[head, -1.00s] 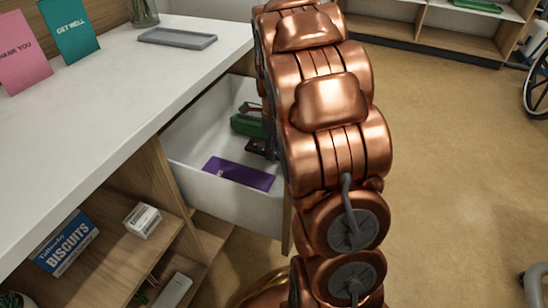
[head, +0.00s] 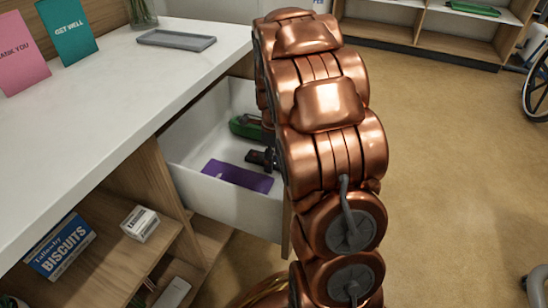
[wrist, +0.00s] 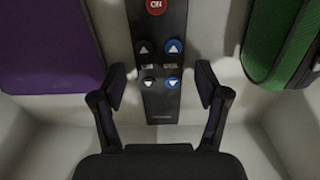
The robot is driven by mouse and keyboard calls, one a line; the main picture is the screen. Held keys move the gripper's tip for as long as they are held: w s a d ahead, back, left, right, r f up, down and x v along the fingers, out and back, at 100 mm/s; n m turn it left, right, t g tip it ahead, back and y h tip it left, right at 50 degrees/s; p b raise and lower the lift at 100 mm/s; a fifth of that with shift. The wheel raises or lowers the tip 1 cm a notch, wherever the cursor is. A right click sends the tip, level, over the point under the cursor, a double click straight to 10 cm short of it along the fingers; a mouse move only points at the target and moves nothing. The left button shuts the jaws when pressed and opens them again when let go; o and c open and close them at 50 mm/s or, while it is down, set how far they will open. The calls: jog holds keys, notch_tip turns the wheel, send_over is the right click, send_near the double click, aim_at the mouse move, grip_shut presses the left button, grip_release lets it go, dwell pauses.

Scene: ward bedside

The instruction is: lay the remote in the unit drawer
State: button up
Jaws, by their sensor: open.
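The drawer (head: 225,205) is pulled out below the white counter. The black remote (wrist: 160,75), with a red button and blue and black arrow buttons, lies in it between a purple item and a green case. My gripper (wrist: 160,88) is open, with one finger on each side of the remote's near end. The fingers do not appear closed on it. In the head view my gripper (head: 262,158) is low inside the drawer, partly behind my arm. I cannot make out the remote there.
A purple flat item (head: 238,176) and a green case (head: 245,127) share the drawer. A grey tray (head: 176,40) and two cards stand on the counter (head: 110,90). A biscuit box (head: 60,246) and a small white box (head: 140,223) sit on shelves at lower left.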

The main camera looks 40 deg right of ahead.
aim_at(274, 160)
jog(key=shift+r, duration=0.15)
notch_tip(274, 160, up, 12)
jog(key=p, duration=0.4)
dwell(0.6)
